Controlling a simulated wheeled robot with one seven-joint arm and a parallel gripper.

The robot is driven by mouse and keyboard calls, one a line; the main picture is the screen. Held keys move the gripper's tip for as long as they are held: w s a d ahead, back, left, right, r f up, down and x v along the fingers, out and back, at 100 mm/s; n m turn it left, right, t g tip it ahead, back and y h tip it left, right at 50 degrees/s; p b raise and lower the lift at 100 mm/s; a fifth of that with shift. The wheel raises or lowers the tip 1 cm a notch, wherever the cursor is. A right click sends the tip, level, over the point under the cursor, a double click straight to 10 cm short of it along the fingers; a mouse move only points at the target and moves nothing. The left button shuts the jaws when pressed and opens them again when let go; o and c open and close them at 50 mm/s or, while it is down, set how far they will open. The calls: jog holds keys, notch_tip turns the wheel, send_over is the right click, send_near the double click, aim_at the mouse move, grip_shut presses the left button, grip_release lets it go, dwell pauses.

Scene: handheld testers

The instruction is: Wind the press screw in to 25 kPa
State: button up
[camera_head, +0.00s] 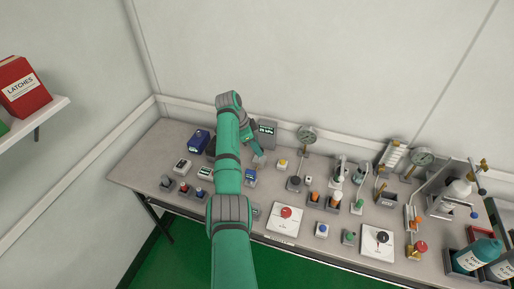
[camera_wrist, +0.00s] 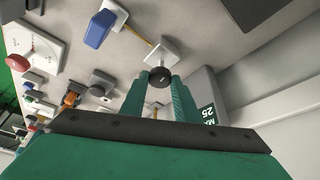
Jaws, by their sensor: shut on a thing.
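A round black knob (camera_wrist: 159,78), which looks like the head of the press screw, stands in front of a white square block (camera_wrist: 165,48) in the wrist view. My gripper (camera_wrist: 160,74) has its two green fingers shut on this knob, one on each side. A brass rod (camera_wrist: 139,36) runs from the block towards a blue tester (camera_wrist: 99,28). In the head view my gripper (camera_head: 259,158) is low over the bench, behind the blue tester (camera_head: 250,177). My arm and fingers hide the knob there. I cannot read a pressure on the tester.
A grey sign panel (camera_head: 266,131) stands close behind my gripper; the figure 25 reads on it in the wrist view (camera_wrist: 208,114). A blue case (camera_head: 199,141) stands to the left.

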jog(key=shift+w+r+m+g, duration=0.1)
jog(key=shift+m+g, duration=0.2)
jog(key=shift+m, duration=0.4)
jog(key=o, duration=1)
jog(key=shift+o, duration=0.2)
jog(key=v, duration=1)
jog(key=shift+a+r, duration=0.2)
jog(key=shift+r, duration=0.1)
